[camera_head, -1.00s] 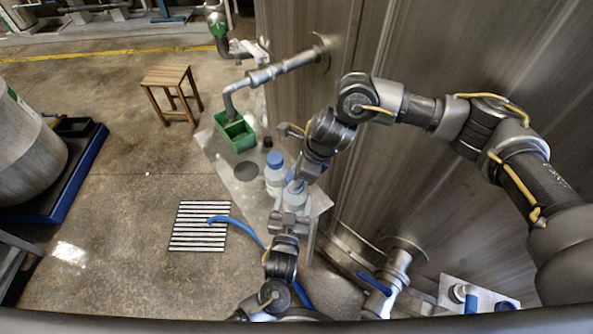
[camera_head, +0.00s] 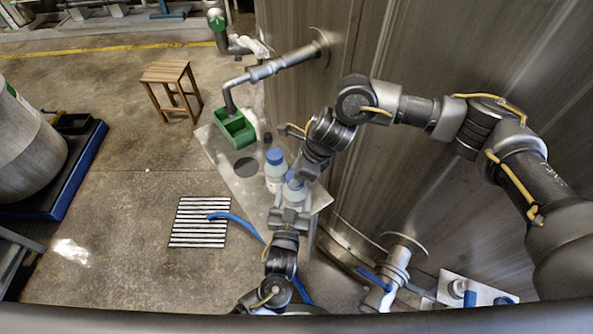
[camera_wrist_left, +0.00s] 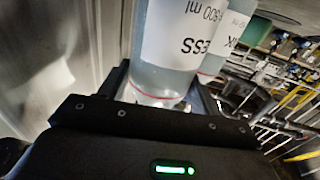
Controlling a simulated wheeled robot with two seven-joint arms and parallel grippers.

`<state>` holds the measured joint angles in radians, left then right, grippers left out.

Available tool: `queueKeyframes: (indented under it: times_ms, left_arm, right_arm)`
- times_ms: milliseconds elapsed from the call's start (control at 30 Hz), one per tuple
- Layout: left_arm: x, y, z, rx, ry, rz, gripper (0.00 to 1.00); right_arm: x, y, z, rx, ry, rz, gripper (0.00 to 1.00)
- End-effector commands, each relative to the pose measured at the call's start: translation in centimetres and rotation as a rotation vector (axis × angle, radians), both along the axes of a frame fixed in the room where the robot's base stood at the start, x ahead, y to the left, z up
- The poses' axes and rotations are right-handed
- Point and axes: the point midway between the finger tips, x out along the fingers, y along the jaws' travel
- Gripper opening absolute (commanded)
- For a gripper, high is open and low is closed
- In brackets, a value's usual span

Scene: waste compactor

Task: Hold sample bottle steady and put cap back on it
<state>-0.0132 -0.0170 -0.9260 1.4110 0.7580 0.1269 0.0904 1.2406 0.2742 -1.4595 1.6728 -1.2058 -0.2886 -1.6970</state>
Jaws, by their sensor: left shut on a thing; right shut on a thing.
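The sample bottle (camera_head: 294,194) is white and translucent and stands near the front of the small metal shelf. My left gripper (camera_head: 292,208) is shut on its lower part. In the left wrist view the bottle (camera_wrist_left: 172,45) sits between the fingers, its label upside down, its top out of frame. A blue cap (camera_head: 293,176) shows at the bottle's mouth, partly hidden by my right gripper (camera_head: 302,174). My right gripper is shut on the cap from above right. Whether the cap is seated on the neck cannot be told.
A second white bottle with a blue cap (camera_head: 274,170) stands close behind and left. A dark small bottle (camera_head: 267,138) and a green bin (camera_head: 235,129) are farther back on the shelf (camera_head: 222,158). A steel wall (camera_head: 440,70) rises at right.

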Motion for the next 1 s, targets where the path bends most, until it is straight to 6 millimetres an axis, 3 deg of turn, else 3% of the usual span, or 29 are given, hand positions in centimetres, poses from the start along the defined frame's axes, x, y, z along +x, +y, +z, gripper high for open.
queueKeyframes:
  times_ms: [300,333,467,1000]
  left_arm:
    - [-0.01,0.01,-0.02,0.000,0.000,0.000,0.22]
    - [-0.01,0.01,-0.02,0.000,0.000,0.000,0.00]
    - [-0.01,0.02,-0.03,0.000,0.001,0.000,0.00]
    - [0.03,0.06,-0.02,0.001,0.001,0.001,0.00]
  right_arm:
    - [-0.03,0.00,-0.66,-0.001,0.000,0.000,0.21]
    - [-0.02,0.00,-0.62,0.000,0.000,0.000,0.21]
    - [-0.12,0.06,-0.66,-0.004,0.001,-0.063,0.21]
    - [-0.42,0.66,-0.49,-0.005,-0.003,-1.018,0.21]
